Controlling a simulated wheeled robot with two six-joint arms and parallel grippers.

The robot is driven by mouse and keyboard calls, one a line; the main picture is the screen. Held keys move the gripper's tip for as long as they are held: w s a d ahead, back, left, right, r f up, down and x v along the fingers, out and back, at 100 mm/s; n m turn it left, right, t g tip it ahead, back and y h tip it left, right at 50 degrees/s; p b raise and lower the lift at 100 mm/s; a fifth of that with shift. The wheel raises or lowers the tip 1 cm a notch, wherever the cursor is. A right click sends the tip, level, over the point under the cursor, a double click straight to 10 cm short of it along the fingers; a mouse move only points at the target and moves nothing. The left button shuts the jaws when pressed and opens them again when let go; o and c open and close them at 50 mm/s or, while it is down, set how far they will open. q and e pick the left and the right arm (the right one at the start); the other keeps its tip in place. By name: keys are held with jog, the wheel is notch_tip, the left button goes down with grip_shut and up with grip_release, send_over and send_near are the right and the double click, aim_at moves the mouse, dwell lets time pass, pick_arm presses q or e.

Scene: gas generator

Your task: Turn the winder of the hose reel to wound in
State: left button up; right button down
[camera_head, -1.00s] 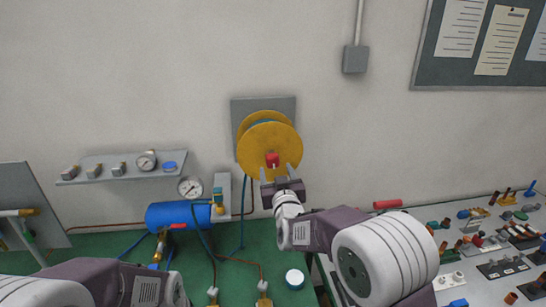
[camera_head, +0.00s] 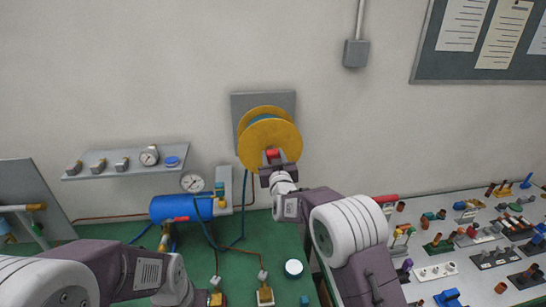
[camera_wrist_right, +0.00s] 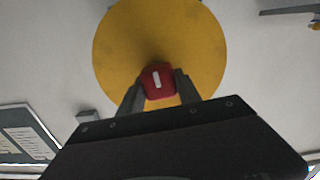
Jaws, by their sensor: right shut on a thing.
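The hose reel (camera_head: 258,133) is a yellow drum with a blue hose, mounted on a grey plate on the wall. Its winder (camera_head: 271,154) is a red knob at the front of the drum. In the right wrist view the red winder (camera_wrist_right: 158,81) has a white mark and sits between my two fingers. My right gripper (camera_head: 272,160) is shut on the winder; it also shows in the right wrist view (camera_wrist_right: 159,88). My left arm comes in at the lower left of the head view; its gripper is not visible there.
A grey shelf (camera_head: 105,171) with small fittings is on the wall. A board of small parts (camera_head: 440,270) lies at right. The green bench (camera_head: 240,270) has some free room.

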jog(key=shift+f+m+b, duration=0.15)
jog(key=shift+m+b, duration=0.15)
jog(key=shift+b, duration=0.35)
jog(key=m+b, duration=0.4)
jog(key=b, duration=0.1)
jog(key=m+b, duration=0.4)
jog(key=b, duration=0.2)
jog(key=shift+d+f, duration=0.15)
jog(key=shift+d, duration=0.05)
jog(key=m+b, duration=0.2)
jog(key=m, duration=0.1)
jog(key=m+b, duration=0.2)
jog(key=m, duration=0.1)
jog(key=shift+m, duration=0.3)
jog(key=m+b, duration=0.2)
jog(key=m, duration=0.3)
jog(key=shift+m+b, duration=0.3)
jog(key=shift+b, duration=0.1)
jog(key=m+b, duration=0.1)
jog(key=m, duration=0.4)
jog(key=shift+f+b, duration=0.15)
jog(key=shift+b, duration=0.2)
jog(key=m+b, duration=0.1)
jog(key=m, duration=0.4)
jog(key=shift+a+m, duration=0.1)
jog(key=shift+m, duration=0.3)
jog(key=m+b, duration=0.1)
jog(key=m, duration=0.4)
jog(key=shift+a+f, duration=0.1)
jog(key=shift+m, duration=0.4)
